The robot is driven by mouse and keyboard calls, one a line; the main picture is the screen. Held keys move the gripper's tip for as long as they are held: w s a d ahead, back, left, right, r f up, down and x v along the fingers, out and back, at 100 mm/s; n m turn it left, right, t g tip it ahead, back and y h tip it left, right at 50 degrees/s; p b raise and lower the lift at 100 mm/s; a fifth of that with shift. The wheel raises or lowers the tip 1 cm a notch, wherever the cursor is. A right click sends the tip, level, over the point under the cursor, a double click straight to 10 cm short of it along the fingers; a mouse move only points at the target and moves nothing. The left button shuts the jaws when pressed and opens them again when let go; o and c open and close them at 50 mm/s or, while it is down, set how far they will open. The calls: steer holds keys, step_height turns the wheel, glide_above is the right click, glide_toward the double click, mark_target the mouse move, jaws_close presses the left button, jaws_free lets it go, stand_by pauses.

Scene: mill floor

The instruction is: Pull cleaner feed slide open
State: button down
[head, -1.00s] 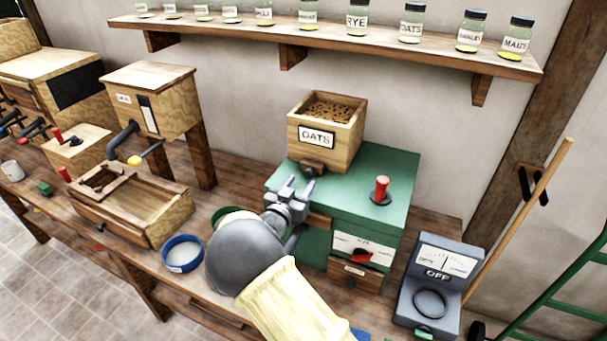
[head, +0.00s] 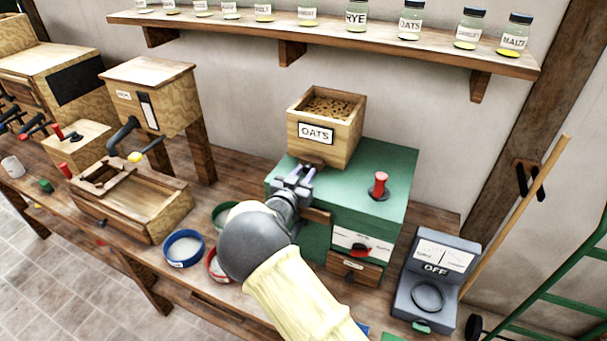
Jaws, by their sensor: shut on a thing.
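The cleaner is a green box (head: 385,165) on the bench, with a wooden hopper labelled OATS (head: 345,130) full of grain on top. The feed slide's small dark wooden pull (head: 314,165) is at the foot of the hopper's front and is mostly hidden by my fingers. My gripper (head: 304,171) reaches it from the front left, and its fingers are shut on the pull. How far the slide stands out from the hopper cannot be told.
A red knob (head: 380,185) stands on the green top to the right. A grey meter box labelled OFF (head: 432,285) stands further right. Blue (head: 183,250) and red (head: 212,266) rimmed bowls sit left of my arm. A shelf of jars (head: 330,35) runs above.

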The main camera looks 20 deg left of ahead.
steer(key=shift+s+a+b, duration=0.15)
steer(key=shift+s+b, duration=0.3)
steer(key=shift+s, duration=0.85)
steer(key=shift+s+a+b, duration=0.1)
steer(key=shift+s+b, duration=0.3)
steer(key=shift+s, duration=0.9)
steer(key=shift+f, duration=0.1)
steer(key=c, duration=1.5)
jaws_free()
steer(key=o, duration=0.3)
steer(key=shift+s, duration=0.2)
steer(key=shift+o, duration=0.2)
steer(key=shift+w, duration=0.15)
steer(key=s+a+b, duration=0.1)
steer(key=s+b, duration=0.3)
steer(key=s, duration=1.3)
steer(key=shift+s+a+b, duration=0.15)
steer(key=shift+s+b, duration=0.1)
steer(key=shift+b, duration=0.15)
